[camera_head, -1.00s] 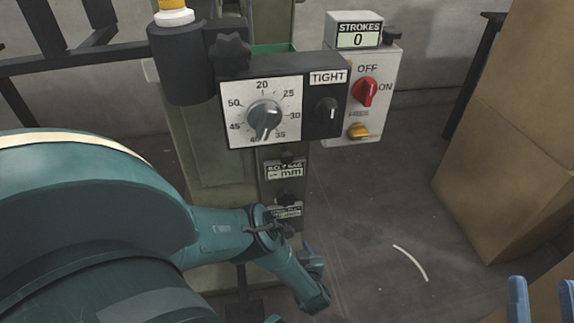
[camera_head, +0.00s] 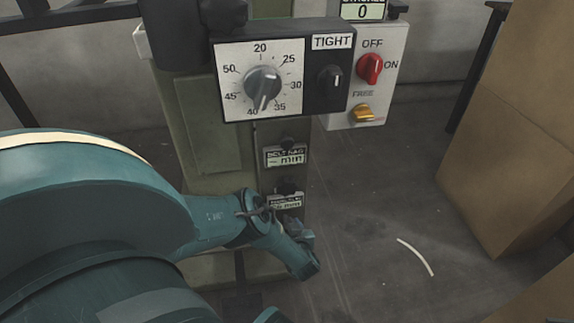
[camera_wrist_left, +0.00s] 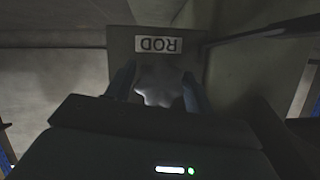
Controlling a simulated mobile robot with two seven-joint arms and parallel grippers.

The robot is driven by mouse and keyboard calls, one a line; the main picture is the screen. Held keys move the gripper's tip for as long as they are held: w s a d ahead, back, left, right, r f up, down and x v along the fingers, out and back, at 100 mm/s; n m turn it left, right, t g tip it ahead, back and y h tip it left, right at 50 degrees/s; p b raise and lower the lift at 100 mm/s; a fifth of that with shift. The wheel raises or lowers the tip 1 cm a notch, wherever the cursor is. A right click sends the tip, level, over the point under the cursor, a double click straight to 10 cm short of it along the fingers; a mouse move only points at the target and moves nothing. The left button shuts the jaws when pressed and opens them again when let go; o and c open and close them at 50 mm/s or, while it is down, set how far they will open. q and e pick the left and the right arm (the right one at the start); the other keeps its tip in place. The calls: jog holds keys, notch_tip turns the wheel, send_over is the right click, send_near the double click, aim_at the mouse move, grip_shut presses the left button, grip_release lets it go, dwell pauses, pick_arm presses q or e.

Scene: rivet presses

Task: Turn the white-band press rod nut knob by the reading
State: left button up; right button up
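The rod nut knob (camera_wrist_left: 158,85), a pale star-shaped knob, shows in the left wrist view under an upside-down ROD label (camera_wrist_left: 157,45). The two blue fingers of my left gripper (camera_wrist_left: 157,88) flank it, one on each side; whether they press on it I cannot tell. In the head view my left gripper (camera_head: 300,252) is low at the press column (camera_head: 210,130), and the knob is hidden there. An upper display (camera_head: 285,157) reads "– mm". A lower display (camera_head: 286,202) ends in mm, its digits too small to read surely. My right gripper is out of view.
A dial box (camera_head: 262,83) has its pointer near 40, with a TIGHT switch (camera_head: 330,78) beside it. Right of it are a red OFF/ON switch (camera_head: 370,68), a yellow switch (camera_head: 362,112) and a counter reading 0 (camera_head: 362,12). Cardboard boxes (camera_head: 510,130) stand right. Floor between is open.

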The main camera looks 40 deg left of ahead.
pick_arm(q)
jog(key=c, duration=0.7)
jog(key=shift+m+g+y, duration=0.7)
jog(key=shift+m, duration=0.8)
jog(key=o, duration=1)
jog(key=shift+c, duration=0.2)
jog(key=shift+d+r, duration=0.1)
